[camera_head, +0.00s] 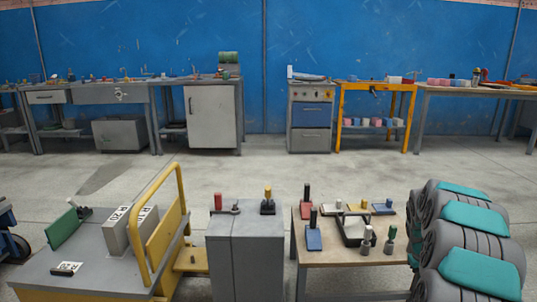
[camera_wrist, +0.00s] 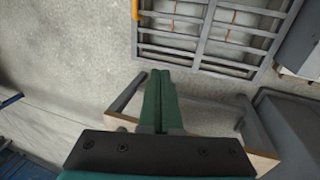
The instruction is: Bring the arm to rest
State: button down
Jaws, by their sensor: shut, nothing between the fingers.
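My gripper (camera_wrist: 161,90) shows in the wrist view as two green fingers pressed together behind a dark mounting plate, with nothing between them. It hangs in the air over the pale floor, apart from anything it could hold. A wooden board edge on grey legs (camera_wrist: 262,163) lies behind and below the fingers. In the head view, my grey arm with teal covers is folded at the right edge. The gripper itself does not show there.
A wooden table (camera_head: 345,256) with several handled tools stands beside my arm. Left of it are a grey cabinet (camera_head: 245,255) and a yellow-railed trolley (camera_head: 105,275) carrying grey blocks. A metal rack (camera_wrist: 215,35) lies ahead in the wrist view. Open floor (camera_head: 320,172) extends to the back benches.

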jog(key=s+a+r+y, duration=0.1)
jog(key=s+a+r, duration=0.35)
jog(key=a, duration=0.35)
jog(key=s+a+r, duration=0.3)
jog(key=s+a, duration=0.2)
jog(key=a, duration=0.2)
jog(key=s+a+r+y, duration=0.1)
jog(key=s+a+r, duration=0.35)
jog(key=a, duration=0.35)
jog(key=s+a+g, duration=0.1)
jog(key=s+a, duration=0.4)
jog(key=s, duration=0.7)
jog(key=s+a+r, duration=0.1)
jog(key=s+a, duration=0.5)
jog(key=s, duration=0.5)
jog(key=shift+s+g+y, duration=0.4)
jog(key=shift+a, duration=0.1)
